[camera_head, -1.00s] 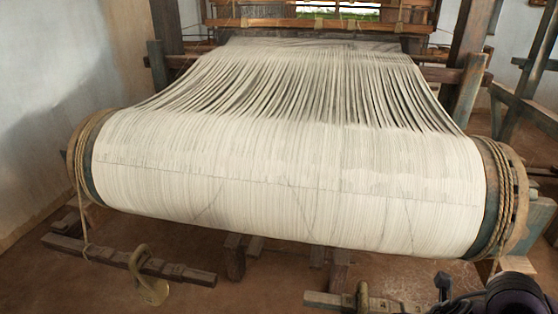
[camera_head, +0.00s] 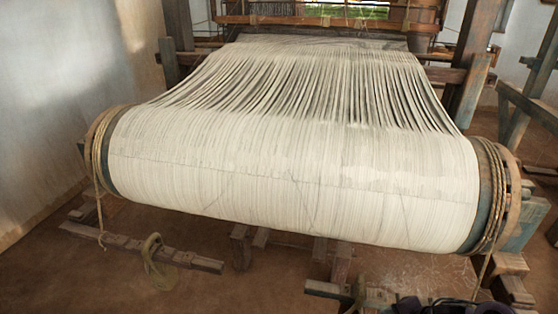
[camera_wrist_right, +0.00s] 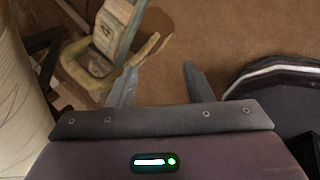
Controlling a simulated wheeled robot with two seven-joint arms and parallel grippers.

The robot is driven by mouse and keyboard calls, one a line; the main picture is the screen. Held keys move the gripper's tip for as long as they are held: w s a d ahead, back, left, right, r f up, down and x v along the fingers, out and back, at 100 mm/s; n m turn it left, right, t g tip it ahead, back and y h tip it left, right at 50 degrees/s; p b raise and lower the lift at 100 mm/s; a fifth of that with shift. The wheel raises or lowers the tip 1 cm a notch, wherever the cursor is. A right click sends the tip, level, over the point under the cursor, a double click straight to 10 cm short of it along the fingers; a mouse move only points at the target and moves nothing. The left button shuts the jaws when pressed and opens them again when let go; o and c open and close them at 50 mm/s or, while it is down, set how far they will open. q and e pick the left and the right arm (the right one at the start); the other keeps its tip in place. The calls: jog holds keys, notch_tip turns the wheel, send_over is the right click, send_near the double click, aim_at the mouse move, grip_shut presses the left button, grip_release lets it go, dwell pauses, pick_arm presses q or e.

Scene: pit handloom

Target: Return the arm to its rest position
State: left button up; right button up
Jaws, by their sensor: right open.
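My right gripper (camera_wrist_right: 160,70) is open in the right wrist view, with two grey fingers apart and nothing between them. Brown floor shows beyond the fingertips. In the head view only a dark piece of my right arm shows at the bottom right edge; its fingers cannot be made out there. My left gripper is in neither view. The loom's large roll of white warp (camera_head: 290,180) fills the middle of the head view, and its pale edge also shows at the left of the right wrist view (camera_wrist_right: 18,100).
Rope (camera_head: 496,195) is wound round the roll's right end. A wooden support with blue-grey paint (camera_wrist_right: 112,35) stands just beyond my right fingers. Low floor beams (camera_head: 140,248) lie under the roll, one with a rope loop (camera_head: 152,262). Floor between them is bare.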

jog(key=s+d+f+m+h+p, duration=0.1)
jog(key=s+f+m+p, duration=0.1)
jog(key=s+f+m, duration=0.5)
jog(key=s+d+f+m+p, duration=0.15)
jog(key=f+m, duration=0.45)
jog(key=f, duration=0.6)
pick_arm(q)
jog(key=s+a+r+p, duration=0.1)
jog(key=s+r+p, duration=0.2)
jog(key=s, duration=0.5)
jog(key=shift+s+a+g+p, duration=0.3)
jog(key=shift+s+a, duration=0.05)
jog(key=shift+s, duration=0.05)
pick_arm(e)
jog(key=s+a+f+m+g, duration=0.1)
jog(key=s+f, duration=0.3)
jog(key=s, duration=0.4)
jog(key=s+a+f+m+g+h, duration=0.1)
jog(key=s+a+f+m, duration=0.3)
jog(key=s, duration=0.5)
jog(key=s+a+f+m+g+h, duration=0.1)
jog(key=s+f, duration=0.3)
jog(key=s, duration=0.5)
jog(key=shift+a+m+g, duration=0.6)
jog(key=shift+a+m, duration=0.2)
